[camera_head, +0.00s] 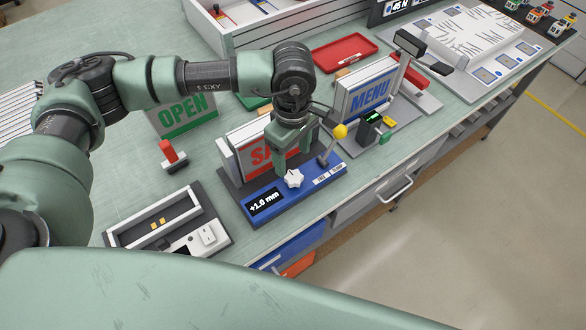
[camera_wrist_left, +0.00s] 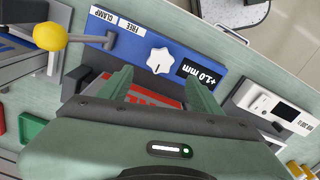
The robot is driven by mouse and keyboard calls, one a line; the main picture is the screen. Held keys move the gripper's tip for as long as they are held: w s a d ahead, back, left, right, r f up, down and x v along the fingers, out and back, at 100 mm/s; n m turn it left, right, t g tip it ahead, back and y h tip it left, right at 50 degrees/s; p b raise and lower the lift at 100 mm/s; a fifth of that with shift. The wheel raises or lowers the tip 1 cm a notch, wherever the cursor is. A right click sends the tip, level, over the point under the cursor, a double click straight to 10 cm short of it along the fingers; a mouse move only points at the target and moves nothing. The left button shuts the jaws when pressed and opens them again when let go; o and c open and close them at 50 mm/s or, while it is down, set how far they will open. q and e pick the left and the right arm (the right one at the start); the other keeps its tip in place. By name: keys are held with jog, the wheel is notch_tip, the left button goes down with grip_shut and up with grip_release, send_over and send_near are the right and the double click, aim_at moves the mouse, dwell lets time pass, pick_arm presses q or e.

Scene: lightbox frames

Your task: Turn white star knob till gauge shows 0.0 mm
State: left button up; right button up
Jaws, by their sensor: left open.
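The white star knob (camera_head: 293,179) sits on the front of a blue fixture base (camera_head: 310,184). Beside it, the gauge (camera_head: 266,203) reads +1.0 mm. My left gripper (camera_head: 287,168) points down just behind the knob. In the left wrist view, the knob (camera_wrist_left: 159,61) lies just beyond the open fingers (camera_wrist_left: 160,84), roughly centred between their tips and apart from them. A dark mark on the knob's face shows there. The gauge (camera_wrist_left: 202,74) appears upside down in that view. My right gripper is out of view.
A lever with a yellow ball (camera_head: 340,131) stands right of the knob, by FREE and CLAMP labels. A red-lettered sign panel (camera_head: 262,152) stands behind, partly hidden by my gripper. A grey device (camera_head: 203,237) lies to the left. The MENU sign fixture (camera_head: 368,90) stands behind right.

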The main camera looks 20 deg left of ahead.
aim_at(294, 175)
pick_arm(q)
notch_tip(294, 175, down, 2)
jog(key=shift+f+p, duration=0.1)
jog(key=shift+p, duration=0.5)
notch_tip(294, 175, down, 5)
jog(key=shift+r+p, duration=0.2)
jog(key=shift+p, duration=0.55)
jog(key=shift+f, duration=0.35)
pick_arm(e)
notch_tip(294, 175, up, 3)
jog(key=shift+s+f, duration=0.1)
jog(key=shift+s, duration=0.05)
